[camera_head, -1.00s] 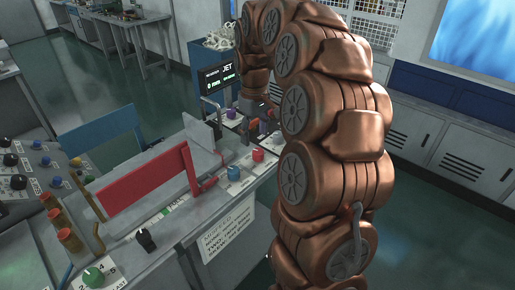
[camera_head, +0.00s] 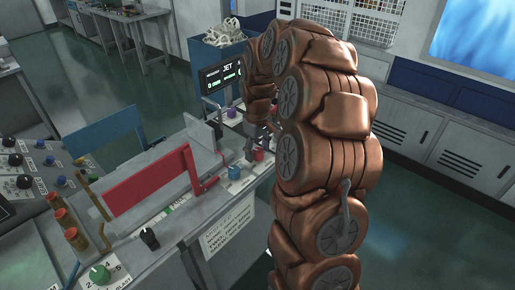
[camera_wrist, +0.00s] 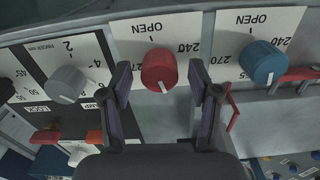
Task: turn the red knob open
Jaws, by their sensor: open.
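The red knob (camera_wrist: 159,70) sits on a white dial plate marked OPEN, 240 and 270, near the middle of the wrist view. Its white pointer mark is on the lower side, away from the OPEN label above it. My gripper (camera_wrist: 160,80) is open, with one dark finger on each side of the red knob. I cannot tell whether either finger touches it. In the head view the red knob (camera_head: 258,155) shows at the right edge of the bench, beside my gripper (camera_head: 250,146), which is partly hidden by my arm.
A blue knob (camera_wrist: 262,62) on a similar OPEN plate is close on the right. A grey knob (camera_wrist: 66,84) is on the left. A red lever frame (camera_head: 150,182) stands on the bench, with a JET display (camera_head: 222,72) behind.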

